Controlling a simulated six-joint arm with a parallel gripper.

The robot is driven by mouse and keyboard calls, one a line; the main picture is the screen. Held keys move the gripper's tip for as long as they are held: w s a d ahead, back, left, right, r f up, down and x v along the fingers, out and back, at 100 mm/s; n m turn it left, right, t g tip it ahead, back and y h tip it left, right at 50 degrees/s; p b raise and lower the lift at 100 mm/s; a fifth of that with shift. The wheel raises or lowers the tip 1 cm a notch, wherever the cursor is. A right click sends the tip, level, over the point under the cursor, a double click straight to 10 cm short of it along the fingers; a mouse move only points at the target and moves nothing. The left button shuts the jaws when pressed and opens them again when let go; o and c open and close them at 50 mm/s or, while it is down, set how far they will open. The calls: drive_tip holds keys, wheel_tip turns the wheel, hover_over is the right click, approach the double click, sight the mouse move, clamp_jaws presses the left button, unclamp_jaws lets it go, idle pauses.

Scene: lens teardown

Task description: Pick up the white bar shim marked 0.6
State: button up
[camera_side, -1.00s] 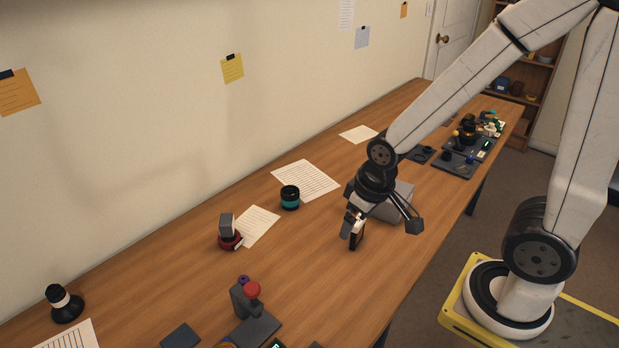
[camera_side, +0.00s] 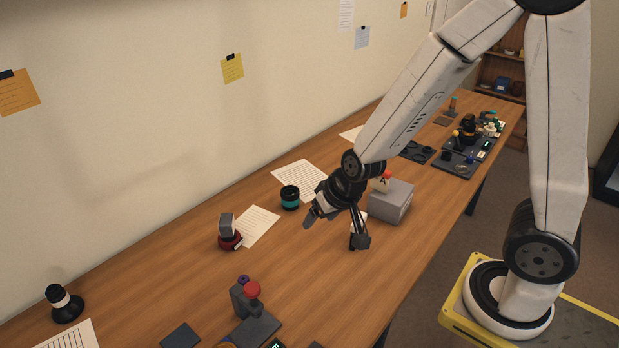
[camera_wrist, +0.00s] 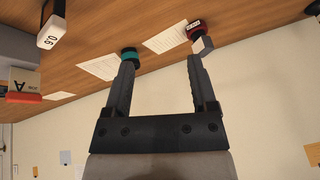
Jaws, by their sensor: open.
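The white bar shim marked 0.6 (camera_wrist: 50,39) shows at the upper left of the wrist view, with its number readable and dark parts beside it. In the side view a white patch (camera_side: 360,216) that looks like it stands on the table, mostly hidden behind my wrist camera. My gripper (camera_side: 309,218) is tilted, pointing down and left above the table. In the wrist view my gripper (camera_wrist: 158,58) has its fingers wide apart with nothing between them. The shim lies outside the fingers, to their left.
A grey box (camera_side: 391,203) with a red-and-white block (camera_wrist: 24,84) on it stands right of my gripper. A teal-and-black ring (camera_side: 290,197) and a dark red round piece with a grey block (camera_side: 229,234) stand near paper sheets.

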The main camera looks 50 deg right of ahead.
drive_tip(key=w+f+m+t+h, duration=0.2)
drive_tip(key=w+f+m, duration=0.1)
drive_tip(key=w, duration=0.2)
drive_tip(key=m+g+h, duration=0.5)
drive_tip(key=m+h, duration=0.5)
drive_tip(key=h, duration=0.2)
approach(360, 217)
drive_tip(key=d+f, duration=0.2)
drive_tip(key=shift+x, duration=1.35)
drive_tip(key=shift+w+d+r, duration=0.1)
drive_tip(key=shift+w, duration=0.05)
drive_tip(key=shift+x, duration=2.5)
clamp_jaws()
